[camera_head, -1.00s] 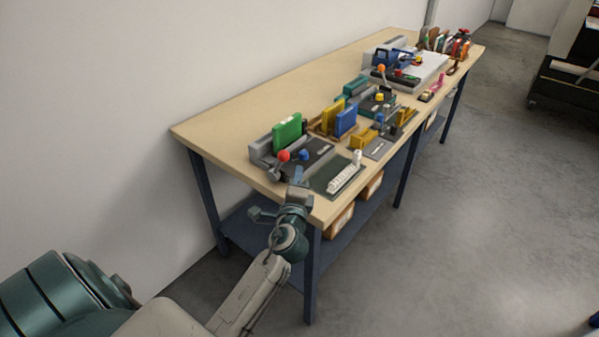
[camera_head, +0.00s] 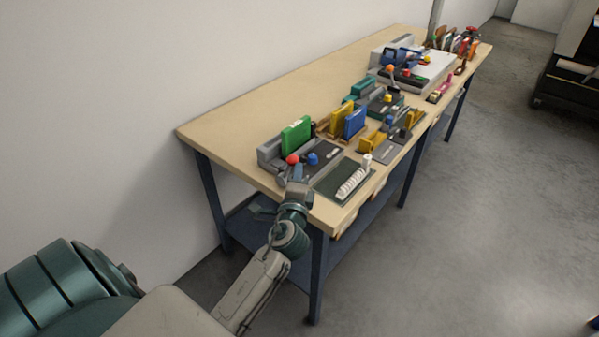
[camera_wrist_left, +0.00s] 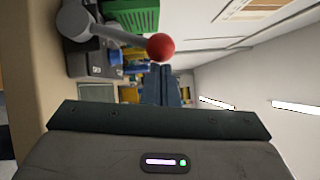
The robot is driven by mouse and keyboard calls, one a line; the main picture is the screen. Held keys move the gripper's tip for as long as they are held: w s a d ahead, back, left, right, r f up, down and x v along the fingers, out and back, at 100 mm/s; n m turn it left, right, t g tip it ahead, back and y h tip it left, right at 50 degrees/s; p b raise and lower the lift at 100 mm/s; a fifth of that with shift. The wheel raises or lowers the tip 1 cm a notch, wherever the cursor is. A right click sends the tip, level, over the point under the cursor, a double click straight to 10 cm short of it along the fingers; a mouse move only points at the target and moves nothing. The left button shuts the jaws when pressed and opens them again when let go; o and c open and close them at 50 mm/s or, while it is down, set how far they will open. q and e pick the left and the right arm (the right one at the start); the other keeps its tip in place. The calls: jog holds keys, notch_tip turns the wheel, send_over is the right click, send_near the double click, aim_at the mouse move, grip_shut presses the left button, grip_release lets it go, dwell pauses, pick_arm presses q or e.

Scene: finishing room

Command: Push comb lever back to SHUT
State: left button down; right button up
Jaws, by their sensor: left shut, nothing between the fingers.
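The comb lever ends in a red ball knob (camera_head: 292,159) at the near end of a grey machine (camera_head: 268,152) on the bench. In the left wrist view the red knob (camera_wrist_left: 160,46) sits on a grey lever arm (camera_wrist_left: 120,35) that runs from a round pivot at upper left. My left gripper (camera_head: 298,172) is shut and empty at the bench's near end, close by the knob. In the wrist view its fingertips (camera_wrist_left: 162,68) lie just below the knob; I cannot tell whether they touch. Any SHUT marking is too small to read. My right gripper is not in view.
A green block (camera_head: 296,137) stands in the machine, with a blue knob (camera_head: 313,159) beside it. A white comb (camera_head: 352,183) lies on a dark green mat (camera_head: 331,181). Yellow and blue blocks (camera_head: 354,122) and other devices fill the bench further back. Bare bench top (camera_head: 230,125) lies along the wall.

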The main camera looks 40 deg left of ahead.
aim_at(292, 163)
pick_arm(q)
jog(key=a+r+n+g+p, duration=0.1)
jog(key=a+r+p, duration=0.1)
jog(key=p, duration=0.2)
jog(key=shift+w+r+n, duration=0.1)
jog(key=shift+r+n, duration=0.1)
jog(key=shift+n, duration=0.2)
jog(key=a+n+g+h+p, duration=0.1)
jog(key=a+n+p, duration=0.1)
jog(key=a+p, duration=0.2)
jog(key=a, duration=0.3)
jog(key=shift+w+r+h+p, duration=0.25)
jog(key=shift+r+h+p, duration=0.05)
jog(key=shift+h+p, duration=0.1)
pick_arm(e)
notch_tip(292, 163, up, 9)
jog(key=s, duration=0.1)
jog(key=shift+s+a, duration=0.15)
pick_arm(q)
jog(key=shift+g, duration=0.3)
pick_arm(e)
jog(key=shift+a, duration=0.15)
